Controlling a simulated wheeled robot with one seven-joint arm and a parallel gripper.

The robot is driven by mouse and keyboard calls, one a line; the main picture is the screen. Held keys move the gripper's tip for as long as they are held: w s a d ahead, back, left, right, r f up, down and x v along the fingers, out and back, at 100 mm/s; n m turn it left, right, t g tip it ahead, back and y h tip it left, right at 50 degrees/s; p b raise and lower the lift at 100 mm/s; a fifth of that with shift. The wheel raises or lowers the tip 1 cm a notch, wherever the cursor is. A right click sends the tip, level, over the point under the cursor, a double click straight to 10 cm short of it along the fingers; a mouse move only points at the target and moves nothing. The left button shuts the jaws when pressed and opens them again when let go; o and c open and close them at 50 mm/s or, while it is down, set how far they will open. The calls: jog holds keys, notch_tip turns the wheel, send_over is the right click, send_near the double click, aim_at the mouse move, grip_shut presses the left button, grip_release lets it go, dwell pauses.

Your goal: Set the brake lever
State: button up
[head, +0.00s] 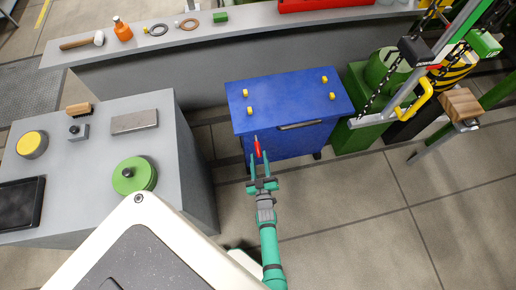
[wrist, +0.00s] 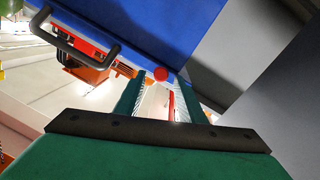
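The blue cart (head: 290,101) stands on the floor with yellow knobs on its top corners and a dark handle on its front. A red lever (head: 257,148) stands out at the left of the cart's front. My gripper (head: 259,160) is just in front of the cart, with its green fingers apart and the lever between them. In the wrist view, the fingers of my gripper (wrist: 165,88) are spread, and a red round knob (wrist: 160,74) and a red bar (wrist: 171,106) show at and between them. I cannot tell whether either finger touches the lever.
A grey workbench (head: 90,166) with a green round part (head: 134,175) stands left of the cart. A long grey bench (head: 235,35) runs behind. A green machine with chains (head: 378,88) stands close on the right. The floor (head: 350,215) at front right is clear.

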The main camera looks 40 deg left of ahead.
aim_at(258, 148)
jog(key=shift+x, duration=2.6)
grip_shut()
